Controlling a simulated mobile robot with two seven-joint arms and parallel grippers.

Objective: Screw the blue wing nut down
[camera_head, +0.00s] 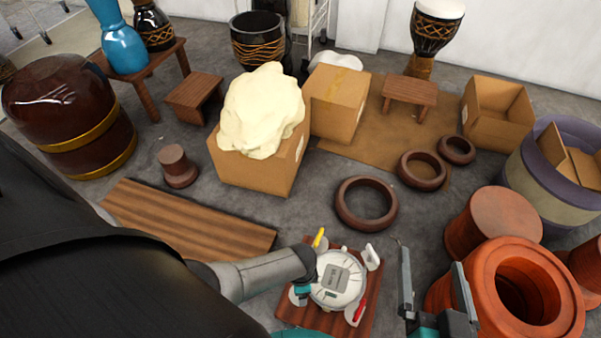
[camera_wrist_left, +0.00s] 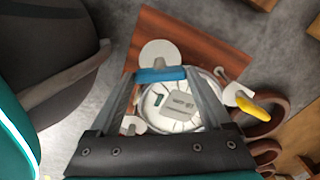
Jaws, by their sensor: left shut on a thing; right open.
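The blue wing nut (camera_wrist_left: 160,75) lies between the fingertips of my left gripper (camera_wrist_left: 160,80), which is shut on it. A white disc-shaped lug shows just beyond the nut; whether the nut touches it I cannot tell. The round white drum-like piece (camera_head: 338,280) sits on a reddish wooden board (camera_head: 292,314). It also shows in the left wrist view (camera_wrist_left: 172,108), behind the fingers. A yellow wing nut (camera_wrist_left: 255,107) and a red one (camera_head: 360,309) are at other lugs. My right gripper (camera_head: 434,290) is open and empty, to the right of the board.
Orange clay drum shells (camera_head: 443,293) stand close to the right gripper. Dark rings (camera_head: 366,228) lie beyond the board. A wooden plank (camera_head: 190,222) lies at left, and a cardboard box (camera_head: 255,178) with a pale lump on it stands behind.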

